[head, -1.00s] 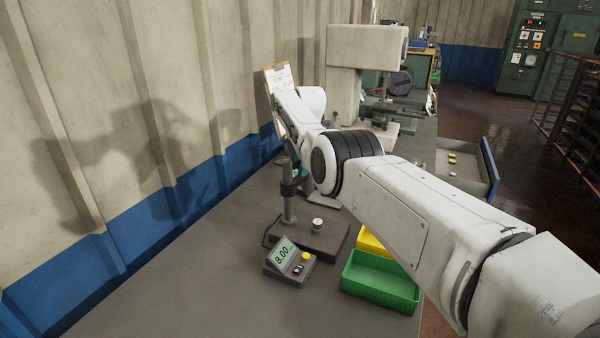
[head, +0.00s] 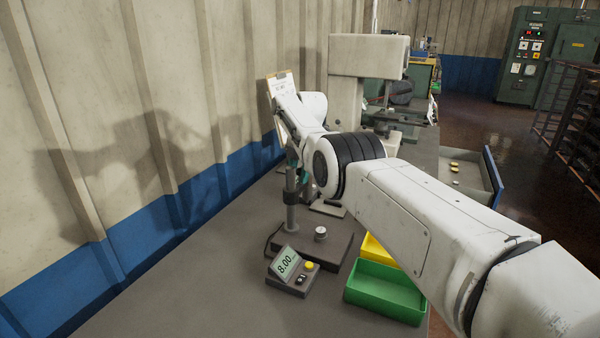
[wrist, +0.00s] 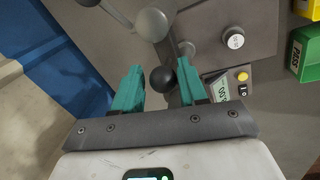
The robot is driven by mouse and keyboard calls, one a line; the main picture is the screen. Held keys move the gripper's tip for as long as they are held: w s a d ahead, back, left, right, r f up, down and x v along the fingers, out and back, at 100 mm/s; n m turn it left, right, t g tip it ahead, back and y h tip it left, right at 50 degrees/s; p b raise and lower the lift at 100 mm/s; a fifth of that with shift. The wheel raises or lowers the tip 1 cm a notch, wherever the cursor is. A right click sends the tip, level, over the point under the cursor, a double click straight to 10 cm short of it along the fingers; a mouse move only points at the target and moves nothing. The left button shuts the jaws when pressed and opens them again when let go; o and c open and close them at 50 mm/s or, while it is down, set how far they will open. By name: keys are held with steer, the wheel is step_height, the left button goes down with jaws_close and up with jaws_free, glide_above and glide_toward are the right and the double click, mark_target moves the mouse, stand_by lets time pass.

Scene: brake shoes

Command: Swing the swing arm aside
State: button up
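The measuring stand has a dark base (head: 335,247) and an upright post (head: 290,208) on the bench near the wall. In the wrist view the grey rounded post top (wrist: 152,24) lies ahead of my gripper (wrist: 161,72). A dark ball knob (wrist: 163,79), seemingly on the swing arm, shows between the two teal fingers. The fingers are apart, with a narrow gap visible left of the knob; firm contact is not visible. In the head view my own arm hides most of the gripper and the swing arm. A round silver piece (head: 320,233) stands on the base.
A readout box (head: 292,270) showing 8.00 sits in front of the stand. A green bin (head: 386,290) and a yellow bin (head: 374,249) stand to its right. The wall (head: 190,190) is close on the left. The front bench surface (head: 200,300) is clear.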

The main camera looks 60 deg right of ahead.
steer(key=shift+o, duration=0.9)
steer(key=shift+s+f, duration=0.1)
steer(key=shift+d, duration=0.1)
step_height(320, 180, up, 11)
steer(key=s, duration=0.2)
steer(key=shift+a+f, duration=0.2)
steer(key=shift+a, duration=0.05)
